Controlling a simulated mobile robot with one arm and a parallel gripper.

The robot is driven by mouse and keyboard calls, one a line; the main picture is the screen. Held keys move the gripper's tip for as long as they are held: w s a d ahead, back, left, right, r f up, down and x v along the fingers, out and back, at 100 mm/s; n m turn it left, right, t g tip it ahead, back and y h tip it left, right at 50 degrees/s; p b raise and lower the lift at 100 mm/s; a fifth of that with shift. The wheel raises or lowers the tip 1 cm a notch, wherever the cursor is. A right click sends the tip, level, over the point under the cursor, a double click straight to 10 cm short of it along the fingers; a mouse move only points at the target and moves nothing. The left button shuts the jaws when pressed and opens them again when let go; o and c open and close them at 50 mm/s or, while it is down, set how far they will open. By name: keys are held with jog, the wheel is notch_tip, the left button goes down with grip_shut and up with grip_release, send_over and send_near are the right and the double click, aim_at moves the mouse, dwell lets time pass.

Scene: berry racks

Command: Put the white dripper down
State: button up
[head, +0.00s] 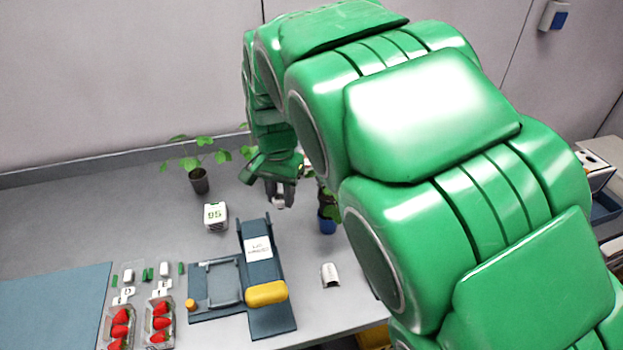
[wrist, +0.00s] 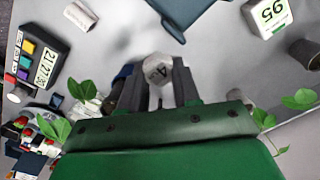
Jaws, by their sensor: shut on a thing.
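My gripper (head: 280,196) is above the grey table, towards the back. It is shut on a small white piece, which I take to be the white dripper (head: 279,202). In the wrist view my gripper (wrist: 159,82) has its two grey fingers on either side of the white dripper (wrist: 157,68).
A block marked 95 (head: 215,216) and a potted plant (head: 200,182) stand left of my gripper. A blue pot (head: 327,222) stands close on the right. A blue-grey press with a yellow handle (head: 267,293) and a white piece (head: 330,275) are in front. Bare table (head: 150,225) lies left.

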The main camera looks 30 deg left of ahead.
jog(key=w+d+m, duration=0.5)
jog(key=w+m, duration=0.3)
jog(key=w, duration=0.4)
jog(key=w+d+m, duration=0.5)
jog(key=w+m, duration=0.4)
jog(key=w, duration=0.2)
jog(key=shift+w+a+f, duration=1.05)
jog(key=shift+w+f, duration=0.5)
jog(key=shift+w, duration=0.45)
jog(key=shift+w+a+f, duration=1.05)
jog(key=shift+w+f, duration=0.45)
jog(key=shift+w, duration=0.5)
jog(key=shift+w+a+f, duration=1.05)
jog(key=shift+w+f, duration=0.5)
jog(key=shift+w, duration=0.45)
jog(key=shift+w+a+f, duration=0.1)
jog(key=shift+w+f, duration=0.05)
jog(key=shift+f, duration=0.1)
jog(key=shift+f, duration=1.6)
jog(key=o, duration=1)
jog(key=shift+f, duration=0.1)
